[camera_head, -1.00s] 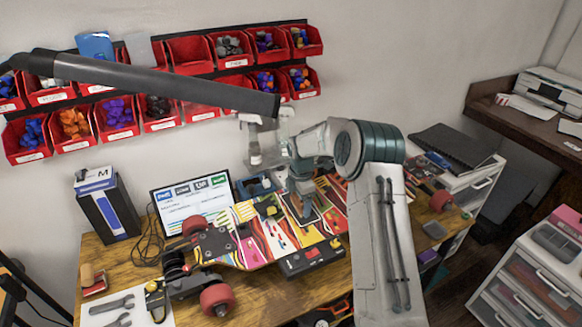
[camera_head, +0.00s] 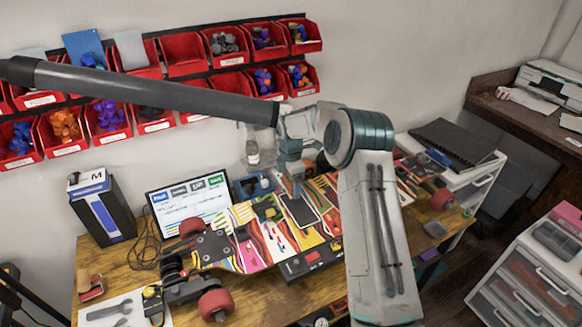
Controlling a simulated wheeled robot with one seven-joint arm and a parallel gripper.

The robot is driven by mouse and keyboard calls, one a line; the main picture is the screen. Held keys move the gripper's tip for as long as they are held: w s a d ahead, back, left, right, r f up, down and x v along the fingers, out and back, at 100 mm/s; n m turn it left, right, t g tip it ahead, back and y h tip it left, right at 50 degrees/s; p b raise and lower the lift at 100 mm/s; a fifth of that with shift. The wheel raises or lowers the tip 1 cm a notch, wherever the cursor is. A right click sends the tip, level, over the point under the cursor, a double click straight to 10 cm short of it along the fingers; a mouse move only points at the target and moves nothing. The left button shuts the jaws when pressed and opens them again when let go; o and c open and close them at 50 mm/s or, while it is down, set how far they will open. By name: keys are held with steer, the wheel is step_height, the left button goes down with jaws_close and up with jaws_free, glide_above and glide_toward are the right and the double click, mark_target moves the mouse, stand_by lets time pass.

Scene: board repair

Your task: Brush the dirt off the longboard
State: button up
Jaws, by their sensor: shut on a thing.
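The longboard (camera_head: 254,246) lies across the wooden table, with a brightly coloured striped deck and red wheels. One wheel (camera_head: 216,305) is at its near left end and another at its far right end. My gripper (camera_head: 297,192) points down over the middle of the deck, behind a dark rectangular thing (camera_head: 303,211). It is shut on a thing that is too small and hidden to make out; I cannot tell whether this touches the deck. No dirt can be clearly made out. My arm hides part of the deck's right half.
A screen (camera_head: 190,207) and a black and white box (camera_head: 103,208) stand behind the board's left end. Wrenches lie on a white sheet (camera_head: 112,308) at front left. Red bins (camera_head: 185,55) line the wall. A drawer unit (camera_head: 535,275) stands at right.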

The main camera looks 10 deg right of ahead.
steer(key=shift+w+r+p, duration=0.15)
steer(key=shift+r+p, duration=0.25)
steer(key=shift+r, duration=0.45)
steer(key=shift+r+p, duration=0.75)
steer(key=shift+r, duration=0.7)
steer(key=shift+f, duration=0.1)
